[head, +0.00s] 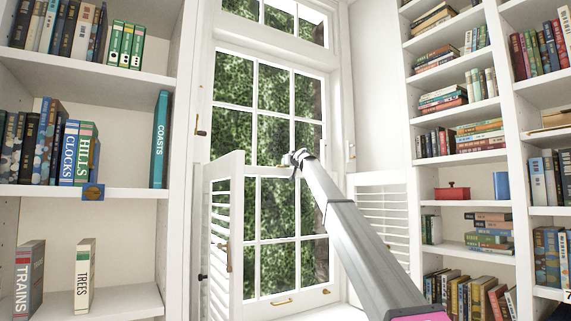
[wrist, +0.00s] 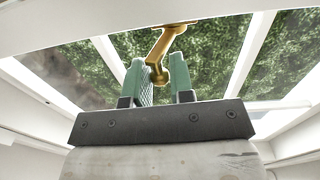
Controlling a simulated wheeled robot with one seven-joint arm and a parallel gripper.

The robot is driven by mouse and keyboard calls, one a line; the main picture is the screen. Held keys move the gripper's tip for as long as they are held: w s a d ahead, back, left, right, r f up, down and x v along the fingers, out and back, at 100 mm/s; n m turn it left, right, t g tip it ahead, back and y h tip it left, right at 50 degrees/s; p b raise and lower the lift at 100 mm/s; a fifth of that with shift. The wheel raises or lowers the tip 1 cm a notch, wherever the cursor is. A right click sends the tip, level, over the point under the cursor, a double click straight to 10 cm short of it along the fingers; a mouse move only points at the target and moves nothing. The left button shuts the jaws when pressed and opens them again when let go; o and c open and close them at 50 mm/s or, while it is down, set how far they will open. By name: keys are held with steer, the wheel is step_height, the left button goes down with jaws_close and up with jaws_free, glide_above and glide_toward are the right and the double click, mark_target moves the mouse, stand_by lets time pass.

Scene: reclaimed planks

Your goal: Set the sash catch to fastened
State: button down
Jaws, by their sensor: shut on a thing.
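The brass sash catch (wrist: 168,52) shows at the top centre of the wrist view, on the white rail of the window. Its bent lever hangs down to a rounded knob between the green fingers of my gripper (wrist: 162,88). The fingers are shut on the lever's knob end. In the head view my gripper (head: 297,158) is at the meeting rail of the white sash window (head: 251,170). The arm hides the catch there. I cannot tell from these views whether the catch is fastened.
An open louvred shutter (head: 220,240) stands left of the window, and another shutter (head: 383,212) stands right. Brass handles (head: 282,301) sit on the window's bottom rail. Bookshelves (head: 85,70) flank the window on both sides. A red box (head: 452,193) is on a right shelf.

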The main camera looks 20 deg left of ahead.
steer(key=shift+w+d+n+g+y, duration=0.1)
steer(key=shift+w+n+g+y, duration=0.45)
steer(key=shift+n+g, duration=0.4)
steer(key=shift+w+d+n+g+y, duration=0.1)
steer(key=shift+w+n+g+y, duration=0.3)
steer(key=shift+n+g+y, duration=0.55)
steer(key=shift+w+d+n+g+y, duration=0.1)
steer(key=shift+w+n+g+y, duration=0.45)
steer(key=shift+g, duration=0.75)
steer(key=shift+s, duration=0.1)
steer(key=shift+a, duration=0.1)
steer(key=c, duration=1.2)
jaws_free()
steer(key=v, duration=1)
steer(key=shift+s+d, duration=0.1)
steer(key=shift+d, duration=0.3)
